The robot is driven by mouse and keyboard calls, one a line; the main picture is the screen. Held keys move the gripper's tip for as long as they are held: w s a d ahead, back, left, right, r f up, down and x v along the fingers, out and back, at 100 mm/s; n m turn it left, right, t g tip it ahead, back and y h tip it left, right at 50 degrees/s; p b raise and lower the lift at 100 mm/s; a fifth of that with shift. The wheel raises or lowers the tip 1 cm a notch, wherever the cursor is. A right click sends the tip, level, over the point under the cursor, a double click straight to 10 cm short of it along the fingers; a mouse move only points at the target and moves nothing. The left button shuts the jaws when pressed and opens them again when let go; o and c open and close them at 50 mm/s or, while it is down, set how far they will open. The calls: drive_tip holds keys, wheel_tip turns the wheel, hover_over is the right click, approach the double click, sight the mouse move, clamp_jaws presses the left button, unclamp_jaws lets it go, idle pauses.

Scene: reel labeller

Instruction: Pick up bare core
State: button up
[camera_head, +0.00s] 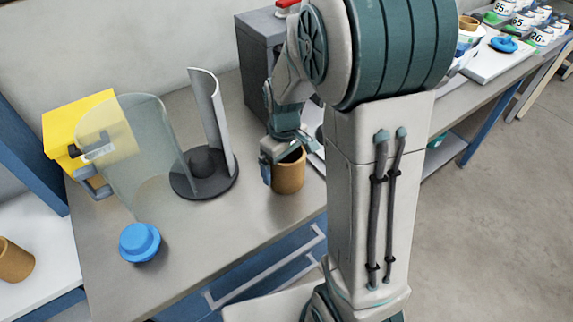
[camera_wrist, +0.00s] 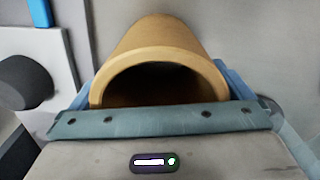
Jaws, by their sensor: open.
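The bare core is a tan, hollow cardboard tube (camera_head: 289,172) standing upright on the grey bench, right of the dark round stand. My gripper (camera_head: 284,150) is at the top of the core, with a finger showing on its left side in the head view. In the wrist view the core (camera_wrist: 165,55) lies between the blue fingers of my gripper (camera_wrist: 160,90), its open dark mouth facing the palm. The jaws are open around the core. Whether a finger touches it cannot be told.
A dark round stand (camera_head: 204,184) with a curved upright plate and a clear curved shield (camera_head: 140,150) stand left of the core. A yellow box (camera_head: 80,125) is behind the shield. A blue knobbed part (camera_head: 140,242) lies near the bench's front left. A grey cabinet (camera_head: 262,70) stands behind.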

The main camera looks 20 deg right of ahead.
drive_tip(key=shift+f, duration=0.2)
drive_tip(key=c, duration=0.9)
drive_tip(key=shift+r, duration=0.1)
